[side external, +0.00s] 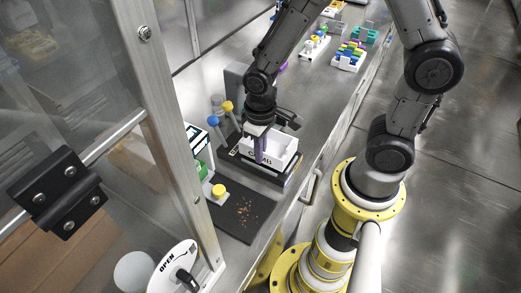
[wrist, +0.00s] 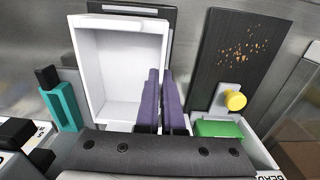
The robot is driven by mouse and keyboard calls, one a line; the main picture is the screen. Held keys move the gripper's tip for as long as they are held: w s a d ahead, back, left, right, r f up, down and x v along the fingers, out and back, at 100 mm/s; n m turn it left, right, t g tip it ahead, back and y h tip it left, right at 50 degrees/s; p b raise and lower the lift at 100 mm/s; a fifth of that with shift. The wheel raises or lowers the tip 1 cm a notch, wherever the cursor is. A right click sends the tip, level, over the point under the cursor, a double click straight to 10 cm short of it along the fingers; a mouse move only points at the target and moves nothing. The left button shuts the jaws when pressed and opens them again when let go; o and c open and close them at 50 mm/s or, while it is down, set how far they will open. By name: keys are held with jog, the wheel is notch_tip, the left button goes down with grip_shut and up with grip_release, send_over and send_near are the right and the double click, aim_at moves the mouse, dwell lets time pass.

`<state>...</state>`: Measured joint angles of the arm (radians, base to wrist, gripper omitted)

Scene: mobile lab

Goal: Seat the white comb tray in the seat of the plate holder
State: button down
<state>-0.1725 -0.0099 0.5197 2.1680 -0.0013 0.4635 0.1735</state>
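The white comb tray (wrist: 118,65) is an open box with a deep, empty-looking inside. In the side view the tray (side external: 283,150) is over the dark plate holder (side external: 275,177), with dark lettering on its near wall. My gripper (wrist: 161,90) has two purple fingers close together on either side of one tray wall. In the side view my gripper (side external: 261,149) reaches down at the tray's left part. The holder's dark edge (wrist: 128,9) shows past the tray in the wrist view. The seat is hidden under the tray; I cannot tell whether the tray rests fully in it.
A black board (side external: 238,212) with brown crumbs and a yellow knob (side external: 218,191) lies beside the holder. A teal item (wrist: 62,104) is near the tray. Colored racks (side external: 350,56) stand farther back.

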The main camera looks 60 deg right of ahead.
jog(key=shift+f, duration=0.65)
jog(key=c, duration=1)
grip_release()
notch_tip(320, 180, up, 14)
jog(key=shift+f, duration=0.1)
jog(key=s+d+r+t, duration=0.1)
jog(key=s+r+t, duration=0.1)
jog(key=s, duration=0.1)
jog(key=s+d+r+t, duration=0.1)
jog(key=s+d+r, duration=0.1)
jog(key=s+r, duration=0.1)
jog(key=s+d+r+t, duration=0.1)
jog(key=s+r+t, duration=0.1)
jog(key=s+r, duration=0.1)
jog(key=shift+s+d+r+t, duration=0.1)
jog(key=shift+s+d+t, duration=0.2)
jog(key=shift+s, duration=0.25)
